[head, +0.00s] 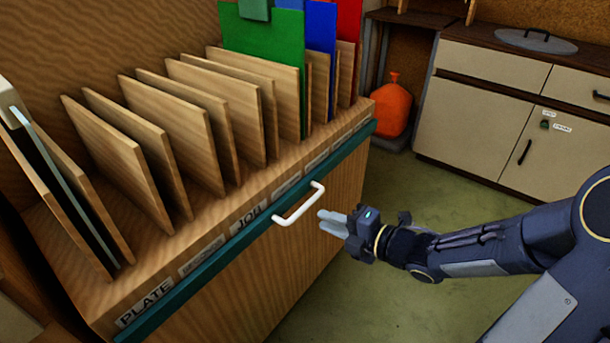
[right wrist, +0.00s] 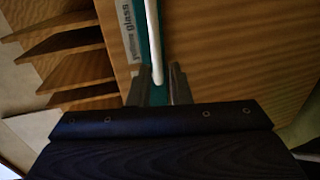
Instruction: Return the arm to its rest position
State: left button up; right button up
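My right gripper (head: 324,220) is in front of the wooden rack, to the right of a white bar handle (head: 299,204) on the rack's teal front rail (head: 205,262). Its two pale fingers are apart with nothing held between them. In the right wrist view the fingers (right wrist: 159,84) are spread, and the white handle (right wrist: 153,40) shows beyond them, lined up with the gap. In the head view the fingers look clear of the handle. My left gripper is in neither view.
The rack (head: 330,250) holds upright wooden dividers and green (head: 262,45), blue (head: 320,40) and red (head: 348,25) sheets. An orange bag (head: 392,105) stands behind, near cream cabinets (head: 475,105). Green floor (head: 410,190) is open right of the rack.

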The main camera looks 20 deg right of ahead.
jog(key=s+d+r+m+g+h, duration=0.15)
jog(key=s+d+m+h, duration=0.35)
jog(key=d+m+h, duration=0.7)
jog(key=s+a+m+g+y, duration=0.25)
jog(key=s+a+m, duration=0.25)
jog(key=s+m, duration=0.3)
jog(key=s+a+m+g+y, duration=0.2)
jog(key=s+a+m+y, duration=0.15)
jog(key=s+m, duration=0.4)
notch_tip(320, 180, up, 34)
jog(key=a+p, duration=0.1)
jog(key=p, duration=3.3)
jog(key=shift+s+a+g, duration=0.15)
jog(key=shift+s+g, duration=0.15)
